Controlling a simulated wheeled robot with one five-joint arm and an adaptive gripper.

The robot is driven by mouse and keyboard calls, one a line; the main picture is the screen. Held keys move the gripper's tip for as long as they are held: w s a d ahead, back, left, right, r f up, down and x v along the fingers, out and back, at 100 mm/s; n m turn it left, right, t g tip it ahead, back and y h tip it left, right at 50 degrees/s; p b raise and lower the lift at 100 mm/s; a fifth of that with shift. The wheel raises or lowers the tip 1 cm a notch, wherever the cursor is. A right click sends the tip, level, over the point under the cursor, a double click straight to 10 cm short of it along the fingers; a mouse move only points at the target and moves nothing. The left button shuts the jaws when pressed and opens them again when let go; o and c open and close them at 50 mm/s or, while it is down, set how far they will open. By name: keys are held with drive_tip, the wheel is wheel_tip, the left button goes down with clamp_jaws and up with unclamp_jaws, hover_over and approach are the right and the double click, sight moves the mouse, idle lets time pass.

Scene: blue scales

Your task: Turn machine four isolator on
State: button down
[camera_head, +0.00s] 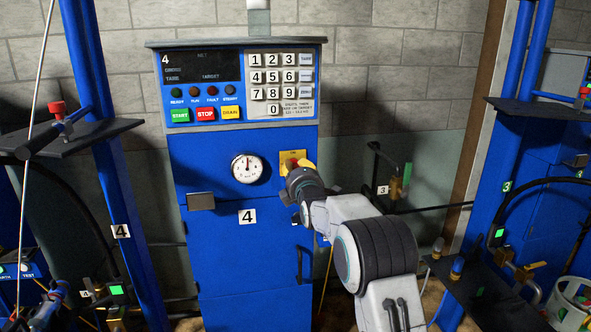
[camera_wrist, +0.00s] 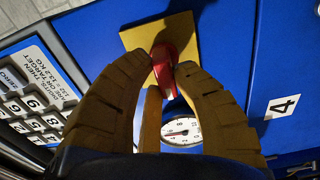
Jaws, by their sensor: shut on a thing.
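The isolator is a red rotary knob on a yellow square plate, on the blue front of the machine marked 4. In the head view the plate (camera_head: 286,158) shows to the right of the round gauge, and my gripper (camera_head: 305,168) covers part of it. In the wrist view the red knob (camera_wrist: 164,68) sits between the tan ribbed fingers of my gripper (camera_wrist: 166,75), which are shut on it. The yellow plate (camera_wrist: 184,32) shows behind the knob. The knob's exact angle and any on or off marking cannot be read.
The dark display (camera_head: 202,67), keypad (camera_head: 280,75) and start, stop and drain buttons are above. A round gauge (camera_head: 247,168) is to the left. A blue post (camera_head: 115,160) with a shelf stands at left, and another blue machine (camera_head: 545,150) marked 3 at right.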

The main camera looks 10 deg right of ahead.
drive_tip(key=shift+f+m+b, duration=0.1)
drive_tip(key=shift+m+b, duration=0.3)
drive_tip(key=shift+b, duration=0.05)
drive_tip(key=m+b, duration=0.2)
drive_tip(key=b, duration=0.1)
drive_tip(key=m+b, duration=0.2)
drive_tip(key=b, duration=0.2)
drive_tip(key=shift+d+f+m, duration=0.15)
drive_tip(key=shift+f+m, duration=0.05)
drive_tip(key=shift+m, duration=0.2)
drive_tip(key=m+b, duration=0.2)
drive_tip(key=b, duration=0.1)
drive_tip(key=shift+r+m, duration=0.15)
drive_tip(key=shift+m, duration=0.25)
drive_tip(key=m+b, duration=0.1)
drive_tip(key=m, duration=0.1)
drive_tip(key=m+b, duration=0.1)
drive_tip(key=m, duration=0.1)
drive_tip(key=shift+d+r+m, duration=0.15)
drive_tip(key=shift+m, duration=0.15)
drive_tip(key=m, duration=0.4)
drive_tip(key=shift+m, duration=0.4)
drive_tip(key=c, duration=1)
unclamp_jaws()
